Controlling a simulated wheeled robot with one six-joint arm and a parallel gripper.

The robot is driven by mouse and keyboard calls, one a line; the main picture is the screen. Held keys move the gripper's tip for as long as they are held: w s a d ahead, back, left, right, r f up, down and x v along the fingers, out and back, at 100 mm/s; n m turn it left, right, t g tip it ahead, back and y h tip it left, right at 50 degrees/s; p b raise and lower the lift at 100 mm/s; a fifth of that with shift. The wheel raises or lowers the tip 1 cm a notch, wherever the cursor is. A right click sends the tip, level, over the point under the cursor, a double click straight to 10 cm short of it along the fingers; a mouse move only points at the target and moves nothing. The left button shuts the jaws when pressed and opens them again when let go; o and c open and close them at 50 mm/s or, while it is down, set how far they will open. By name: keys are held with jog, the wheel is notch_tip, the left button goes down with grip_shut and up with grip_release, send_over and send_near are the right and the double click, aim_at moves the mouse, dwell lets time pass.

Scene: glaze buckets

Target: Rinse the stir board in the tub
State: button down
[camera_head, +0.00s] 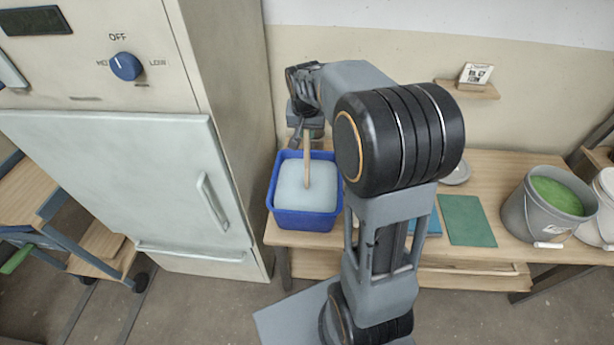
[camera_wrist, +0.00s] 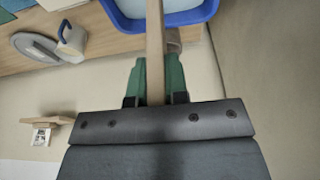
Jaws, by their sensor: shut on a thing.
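The stir board (camera_head: 307,165) is a narrow wooden strip, roughly upright. My gripper (camera_head: 307,132) is shut on its upper part, above the tub. In the wrist view the green fingers of my gripper (camera_wrist: 160,82) close on the stir board (camera_wrist: 155,40) from both sides. The blue tub (camera_head: 305,221) stands on the left end of the wooden table and holds pale, cloudy water (camera_head: 285,192). The board's lower end meets the water near the middle; its tip cannot be made out. Part of the tub (camera_wrist: 207,12) shows at the top of the wrist view.
A grey bucket of green glaze (camera_head: 519,214) stands at the table's right, beside a white bucket (camera_head: 607,205). A green mat (camera_head: 466,220) lies mid-table. A mug (camera_wrist: 72,40) shows in the wrist view. A tall pale cabinet (camera_head: 120,180) stands close left of the tub.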

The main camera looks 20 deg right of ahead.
jog(key=shift+r+p, duration=3.5)
jog(key=shift+r, duration=1.55)
